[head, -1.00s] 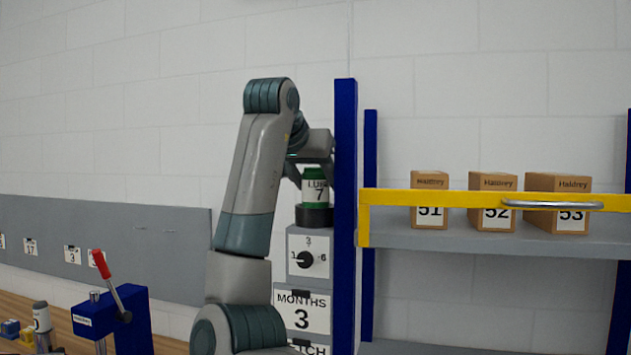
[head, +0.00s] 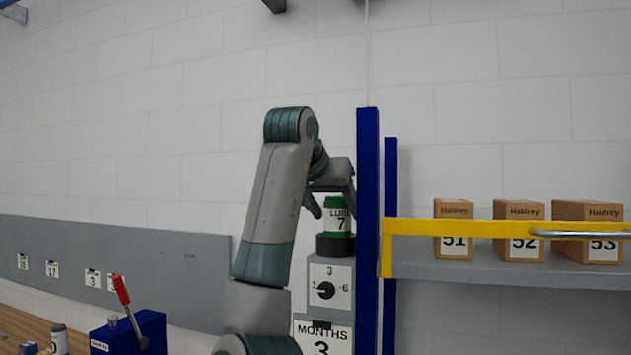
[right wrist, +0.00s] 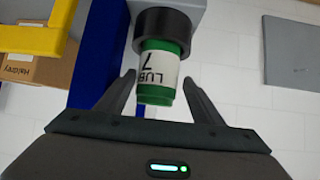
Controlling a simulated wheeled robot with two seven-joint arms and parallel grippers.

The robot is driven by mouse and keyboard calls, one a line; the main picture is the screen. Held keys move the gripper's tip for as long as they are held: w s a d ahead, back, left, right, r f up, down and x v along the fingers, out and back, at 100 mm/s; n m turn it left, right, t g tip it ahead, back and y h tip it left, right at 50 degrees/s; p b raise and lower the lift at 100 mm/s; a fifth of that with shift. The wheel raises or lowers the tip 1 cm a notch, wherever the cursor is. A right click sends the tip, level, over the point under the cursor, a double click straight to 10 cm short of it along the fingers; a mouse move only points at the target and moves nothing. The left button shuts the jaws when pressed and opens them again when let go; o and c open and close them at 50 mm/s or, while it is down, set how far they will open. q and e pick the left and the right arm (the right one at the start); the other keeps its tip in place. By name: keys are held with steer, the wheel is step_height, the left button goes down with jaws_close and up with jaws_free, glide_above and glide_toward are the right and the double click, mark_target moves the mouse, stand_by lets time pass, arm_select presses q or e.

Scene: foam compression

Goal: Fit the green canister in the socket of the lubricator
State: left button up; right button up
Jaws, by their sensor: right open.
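The green canister (head: 337,220), with a white label reading LUBE 7, stands upright in the black round socket (head: 335,245) on top of the grey lubricator (head: 316,269). I cannot tell how deep it sits. In the right wrist view the canister (right wrist: 158,66) meets the black socket ring (right wrist: 163,30). My right gripper (right wrist: 159,78) is open, with one finger on each side of the canister's free end and visible gaps. In the head view the right gripper (head: 331,200) is at the canister's top, partly hidden by the blue post. My left gripper is not in view.
A blue post (head: 368,230) stands close to the right of the lubricator. A shelf with a yellow front bar (head: 460,228) holds several boxes further right. A blue press with a red lever (head: 121,290) stands on the bench at left.

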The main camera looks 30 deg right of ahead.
steer(key=shift+s+a+r, duration=0.2)
steer(key=shift+s+r, duration=0.05)
steer(key=b+v, duration=0.5)
steer(key=v, duration=1.1)
steer(key=shift+s+a+b, duration=0.15)
steer(key=shift+a+b, duration=0.1)
steer(key=shift+b, duration=0.05)
